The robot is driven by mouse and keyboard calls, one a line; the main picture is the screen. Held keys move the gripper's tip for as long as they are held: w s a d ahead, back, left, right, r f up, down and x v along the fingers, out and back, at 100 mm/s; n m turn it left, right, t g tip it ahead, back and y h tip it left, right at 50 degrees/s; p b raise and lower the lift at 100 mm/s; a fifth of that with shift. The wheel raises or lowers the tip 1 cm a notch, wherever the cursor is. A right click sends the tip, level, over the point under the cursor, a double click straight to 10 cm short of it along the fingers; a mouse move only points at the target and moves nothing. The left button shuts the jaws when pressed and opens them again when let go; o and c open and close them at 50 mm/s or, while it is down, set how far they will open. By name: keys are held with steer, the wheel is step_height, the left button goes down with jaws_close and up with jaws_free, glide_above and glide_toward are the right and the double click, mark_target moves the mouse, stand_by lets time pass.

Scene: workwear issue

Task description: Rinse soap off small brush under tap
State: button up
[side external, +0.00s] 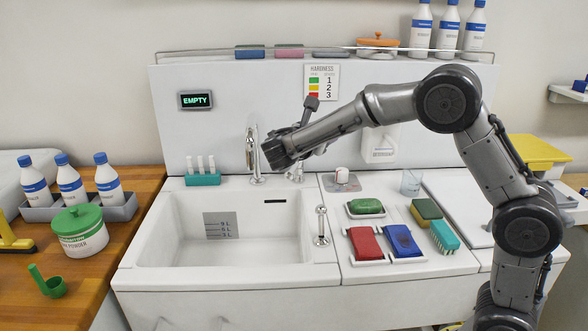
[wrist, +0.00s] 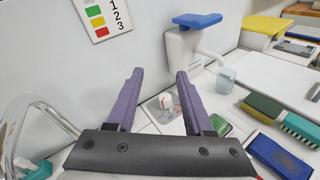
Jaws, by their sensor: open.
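A small teal brush (side external: 445,236) lies at the right of the washing counter, beside a yellow-and-green sponge; it also shows in the wrist view (wrist: 301,129). I cannot see whether soap is on it. The chrome tap (side external: 252,152) stands at the back of the white sink (side external: 180,253); part of it curves at the left of the wrist view (wrist: 22,128). No water shows in the basin. My gripper (wrist: 158,75) is open, with nothing between its purple fingers. In the side view it hangs close to the tap, far left of the brush.
Red (side external: 366,244) and blue (side external: 402,242) blocks, a green soap bar (side external: 366,206) and the sponge (side external: 427,210) lie around the brush. A detergent dispenser (side external: 379,142) is on the back wall, with a glass (side external: 410,183) nearby. The display (side external: 197,100) reads EMPTY.

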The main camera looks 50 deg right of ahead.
steer(key=w+a+f+n+t+h, duration=0.1)
steer(key=w+a+f+n+t, duration=0.25)
steer(key=w+f, duration=0.35)
steer(key=n, duration=0.4)
glide_toward(294, 165)
steer(key=shift+t, duration=0.25)
steer(key=x, duration=0.6)
steer(key=f+x, duration=0.1)
steer(key=x, duration=0.3)
steer(key=shift+s, duration=0.1)
steer(key=shift+c, duration=0.4)
jaws_close()
